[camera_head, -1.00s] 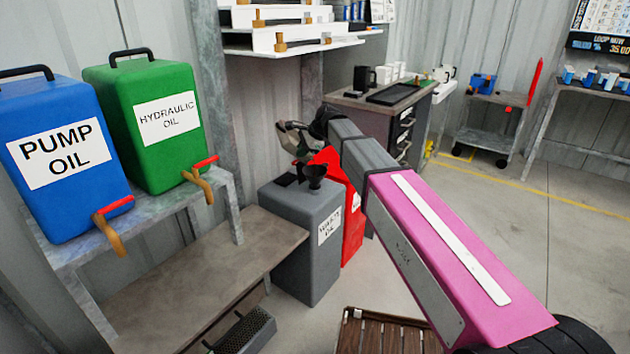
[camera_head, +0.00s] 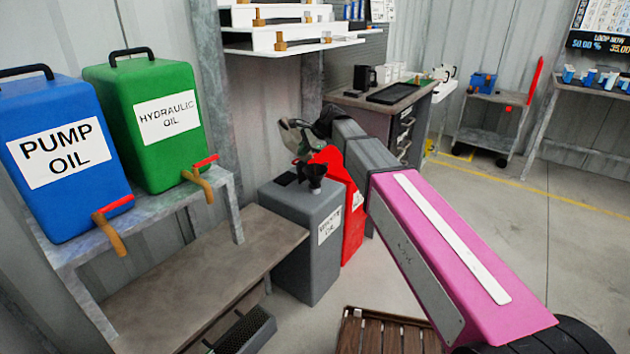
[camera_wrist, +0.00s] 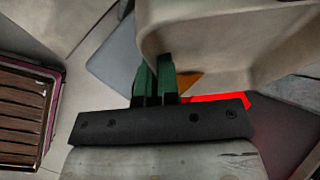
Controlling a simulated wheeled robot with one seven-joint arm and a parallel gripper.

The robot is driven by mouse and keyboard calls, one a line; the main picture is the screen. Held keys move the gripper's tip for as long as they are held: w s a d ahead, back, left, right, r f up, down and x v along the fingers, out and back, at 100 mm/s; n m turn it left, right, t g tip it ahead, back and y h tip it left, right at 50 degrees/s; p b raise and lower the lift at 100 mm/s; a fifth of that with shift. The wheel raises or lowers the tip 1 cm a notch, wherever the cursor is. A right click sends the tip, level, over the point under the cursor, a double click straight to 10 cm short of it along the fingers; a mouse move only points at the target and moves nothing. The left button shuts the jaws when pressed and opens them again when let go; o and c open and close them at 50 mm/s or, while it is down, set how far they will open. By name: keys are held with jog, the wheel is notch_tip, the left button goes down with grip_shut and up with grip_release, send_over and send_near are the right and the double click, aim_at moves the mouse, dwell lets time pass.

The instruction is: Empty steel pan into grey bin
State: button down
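The grey bin (camera_head: 302,250), labelled as waste oil, stands on the floor right of the low bench, with a dark funnel (camera_head: 314,175) on its top. My gripper (camera_head: 302,150) is just above and behind the bin top in the head view. The steel pan (camera_head: 287,136) is small there and partly hidden by my wrist. In the wrist view the pan (camera_wrist: 225,45) fills the upper right, tilted, and the green fingers of my gripper (camera_wrist: 156,78) are close together at its edge. They look shut on it. A small orange patch shows beside the fingers; I cannot tell what it is.
A red container (camera_head: 352,220) stands right behind the grey bin. Blue pump oil (camera_head: 65,190) and green hydraulic oil (camera_head: 150,110) cans stand on a rack at left. A brown slatted crate (camera_head: 385,332) lies in front. Open floor is at right.

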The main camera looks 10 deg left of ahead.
jog(key=shift+w+d+r+y+p, duration=0.1)
jog(key=shift+d+r+y+p, duration=0.2)
jog(key=shift+y, duration=0.2)
dwell(1.1)
jog(key=shift+w+d+f+g+y+p, duration=0.15)
jog(key=shift+d+f+g+y+p, duration=0.15)
jog(key=shift+d+f+y+p, duration=0.45)
dwell(1.5)
jog(key=shift+w+d+r+m+y, duration=0.1)
jog(key=shift+d+r+m+y, duration=0.2)
jog(key=shift+y, duration=0.4)
jog(key=shift+w+d+r+y, duration=0.1)
jog(key=shift+d+y, duration=0.25)
jog(key=shift+y, duration=0.3)
dwell(1.7)
jog(key=shift+a, duration=0.1)
jog(key=shift+s+a+r+h, duration=0.15)
jog(key=shift+a+h, duration=0.4)
jog(key=shift+h, duration=0.35)
jog(key=shift+s+a+h, duration=0.15)
jog(key=shift+a+h, duration=0.4)
jog(key=shift+h, duration=0.35)
